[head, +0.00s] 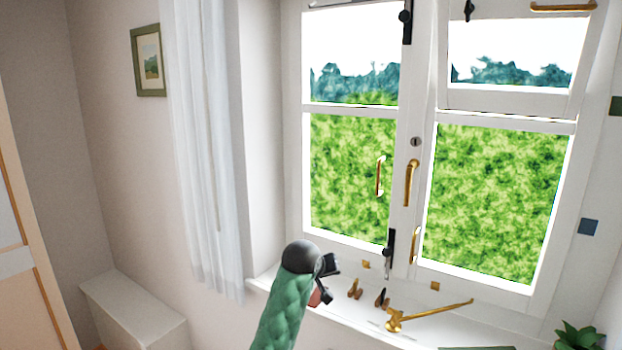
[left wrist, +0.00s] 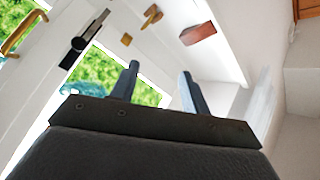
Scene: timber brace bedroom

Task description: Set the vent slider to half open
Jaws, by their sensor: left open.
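I cannot pick out a vent slider for certain in either view. The white casement window (head: 405,130) fills the right of the head view, with its top edge cut off. A black bolt (head: 406,20) is high on its left sash, and another black bolt (head: 389,252) is low on it. A small black fitting (head: 468,10) is on the upper right pane frame. My left gripper (head: 329,280) is open and empty in front of the sill's left part. In the left wrist view its two fingers (left wrist: 159,78) stand apart with nothing between them. My right gripper is not in view.
Brass handles (head: 411,183) stick out from the window. The white sill (head: 350,318) holds a brass stay (head: 430,314), small wedges (head: 355,288) and a plant (head: 578,336). A reddish-brown block (left wrist: 198,34) is near my gripper. A white curtain (head: 205,150) hangs left.

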